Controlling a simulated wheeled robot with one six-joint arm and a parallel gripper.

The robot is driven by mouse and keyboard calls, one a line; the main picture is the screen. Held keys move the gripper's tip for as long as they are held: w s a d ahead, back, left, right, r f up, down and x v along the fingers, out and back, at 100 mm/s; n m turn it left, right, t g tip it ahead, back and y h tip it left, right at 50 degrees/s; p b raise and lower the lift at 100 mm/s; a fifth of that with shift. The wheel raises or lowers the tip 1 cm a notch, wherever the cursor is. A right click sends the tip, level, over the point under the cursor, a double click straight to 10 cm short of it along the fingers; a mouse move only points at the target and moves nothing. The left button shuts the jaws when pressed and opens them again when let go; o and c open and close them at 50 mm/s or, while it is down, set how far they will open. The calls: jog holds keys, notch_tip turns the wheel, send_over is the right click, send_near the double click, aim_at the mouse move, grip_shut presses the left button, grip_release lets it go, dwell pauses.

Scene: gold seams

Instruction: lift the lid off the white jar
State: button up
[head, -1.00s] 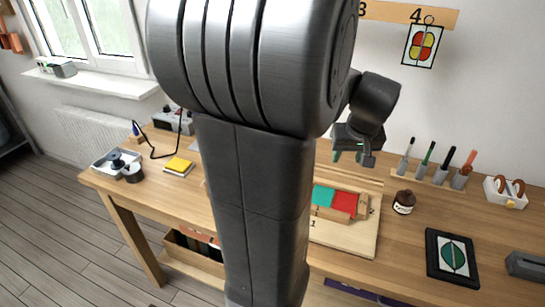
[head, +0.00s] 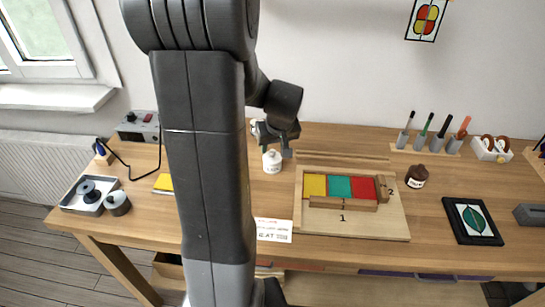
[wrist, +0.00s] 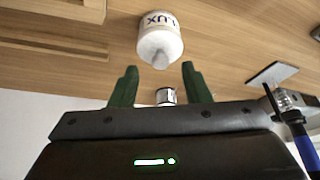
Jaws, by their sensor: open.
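The white jar (head: 272,163) stands upright on the workbench, left of the wooden board. In the wrist view the jar (wrist: 160,24) shows upside down, with dark letters on its side. Its lid (wrist: 160,48) is on and has a small rounded knob. My gripper (head: 274,147) is above the jar, pointing down, and partly covers its top in the head view. In the wrist view my gripper (wrist: 158,67) is open, its two green fingers to either side of the knob's line. Nothing is held. I cannot tell the exact height gap.
The board (head: 382,222) with yellow, green and red pieces lies close on the right. A brown bottle (head: 416,176) stands beyond it. A white paper label (head: 273,230) lies in front. A small labelled container (wrist: 166,96) is near the jar. A grey tray (head: 80,206) sits far left.

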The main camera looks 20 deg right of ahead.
aim_at(273, 151)
jog(key=shift+x, duration=1.5)
grip_shut()
